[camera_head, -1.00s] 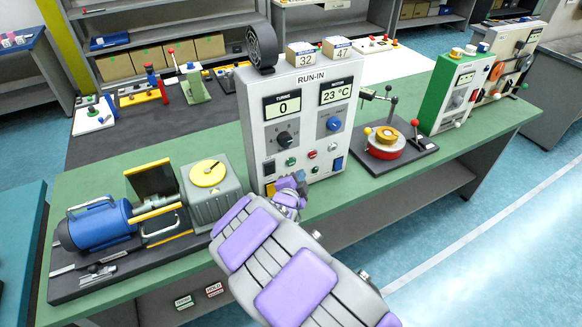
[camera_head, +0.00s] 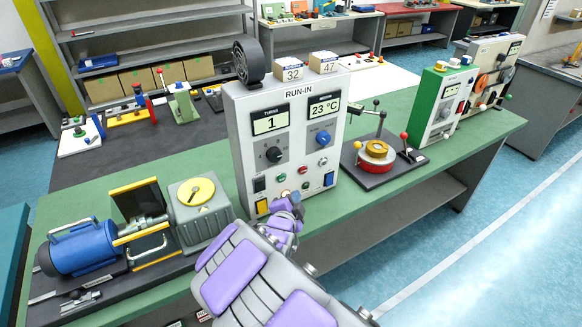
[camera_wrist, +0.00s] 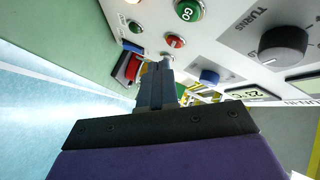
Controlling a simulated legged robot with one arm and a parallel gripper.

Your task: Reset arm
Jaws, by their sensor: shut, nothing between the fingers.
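My arm, with lilac pads, reaches up from the bottom of the head view. My gripper (camera_head: 294,199) is in front of the lower edge of the white RUN-IN panel (camera_head: 240,140). In the wrist view its dark fingers (camera_wrist: 163,66) are together and empty. They point along the panel face; whether they touch it cannot be told. The green GO button (camera_wrist: 188,10) and a red button (camera_wrist: 173,41) show near them. The TURNS display (camera_head: 270,121) reads 1, and the other display (camera_head: 324,107) reads 23 °C.
Left of the panel stand a grey box with a yellow dial (camera_head: 199,192) and a blue motor (camera_head: 85,245). Right of it are a red and brass fixture (camera_head: 375,158) and a green-sided unit (camera_head: 440,103). Open floor (camera_head: 480,235) lies in front of the bench.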

